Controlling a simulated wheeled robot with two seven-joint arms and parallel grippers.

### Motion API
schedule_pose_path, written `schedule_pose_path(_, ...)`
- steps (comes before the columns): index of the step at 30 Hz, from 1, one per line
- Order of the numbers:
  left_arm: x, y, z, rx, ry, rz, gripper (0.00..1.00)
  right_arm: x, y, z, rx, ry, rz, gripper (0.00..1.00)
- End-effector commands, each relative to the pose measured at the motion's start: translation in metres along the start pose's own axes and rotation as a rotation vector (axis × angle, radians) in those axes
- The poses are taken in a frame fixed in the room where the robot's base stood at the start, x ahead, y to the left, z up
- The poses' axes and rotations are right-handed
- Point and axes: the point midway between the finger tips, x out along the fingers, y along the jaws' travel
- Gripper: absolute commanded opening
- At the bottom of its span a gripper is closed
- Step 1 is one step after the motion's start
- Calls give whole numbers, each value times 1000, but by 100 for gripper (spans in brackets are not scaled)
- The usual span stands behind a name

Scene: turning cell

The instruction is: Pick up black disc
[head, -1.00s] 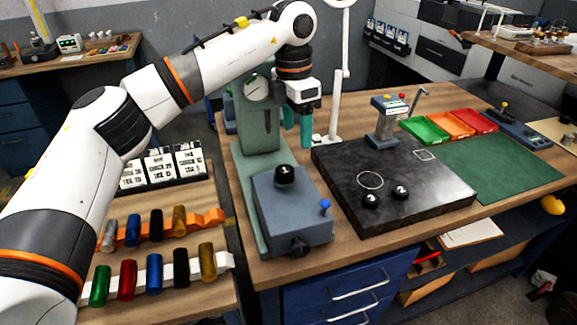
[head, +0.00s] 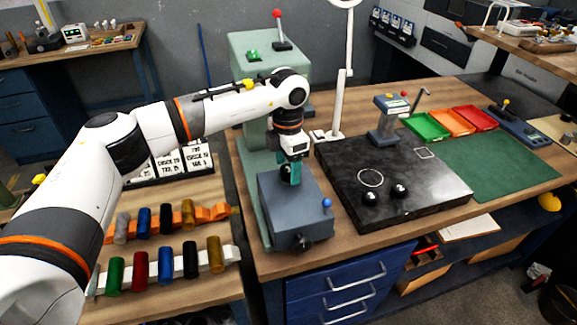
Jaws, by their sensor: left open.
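A small black rounded piece (head: 284,170), which may be the black disc, sits on top of the blue-grey block (head: 279,208) of the green machine. My left gripper (head: 291,174) has teal fingers and points down right at this piece. It is open, and its fingers partly hide the piece; whether they touch it I cannot tell. Two other black rounded pieces, a left one (head: 370,198) and a right one (head: 400,190), rest on the dark plate (head: 440,170). My right gripper is not in view.
The machine's green column (head: 256,62) rises behind my left gripper. A blue knob (head: 327,203) stands on the block's right side. A white post (head: 341,105) is close to the right. Colored cylinders (head: 165,270) lie on racks at the left. The green mat (head: 500,165) is clear.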

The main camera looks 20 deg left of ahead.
Motion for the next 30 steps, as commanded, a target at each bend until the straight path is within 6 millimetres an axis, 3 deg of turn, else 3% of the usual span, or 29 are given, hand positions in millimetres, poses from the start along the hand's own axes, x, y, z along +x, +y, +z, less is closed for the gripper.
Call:
schedule_pose_path(8, 5, 0, 0, 0, 1, -1, 65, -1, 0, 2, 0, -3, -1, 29)
schedule_pose_path(18, 5, 0, 0, 0, 1, -1, 11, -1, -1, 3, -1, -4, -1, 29)
schedule_pose_path(20, 4, 0, -1, 0, 2, -1, 6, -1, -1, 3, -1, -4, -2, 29)
schedule_pose_path(30, -3, 0, -1, 0, 3, -2, 6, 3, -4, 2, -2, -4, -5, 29)
